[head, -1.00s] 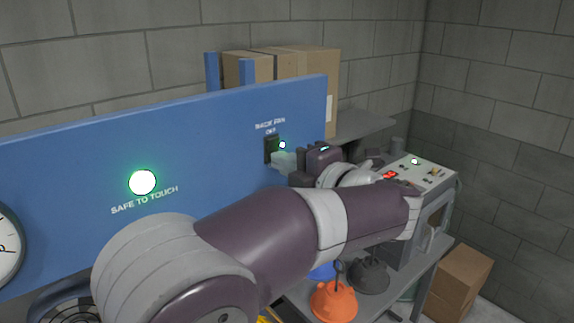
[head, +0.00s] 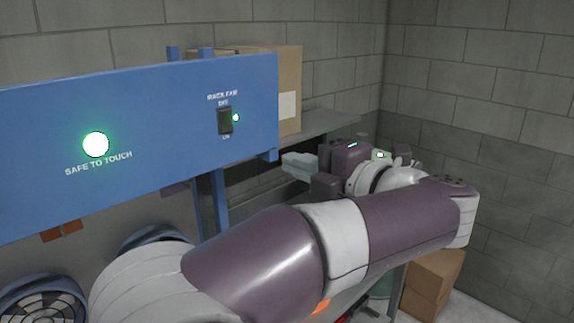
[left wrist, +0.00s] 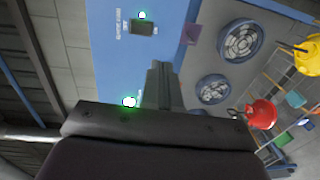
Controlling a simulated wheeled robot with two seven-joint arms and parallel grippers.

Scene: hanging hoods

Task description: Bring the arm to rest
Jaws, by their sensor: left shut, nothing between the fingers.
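My left arm (head: 390,232) reaches across the head view from the lower left, its elbow bent and its wrist folded back toward the panel. My left gripper (head: 288,162) is shut and empty, just right of the blue panel's end and clear of the fan switch. Its closed fingers also show in the left wrist view (left wrist: 161,72). The black fan switch (head: 225,121) is on the blue panel (head: 150,100), with a green light beside it. My right gripper is not in view.
A green "safe to touch" lamp (head: 96,144) glows on the panel. A grey shelf (head: 325,122) holds cardboard boxes (head: 288,85) behind the gripper. Round fans (left wrist: 240,41) and a red hood (left wrist: 261,113) show in the left wrist view. Boxes (head: 432,280) stand on the floor at right.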

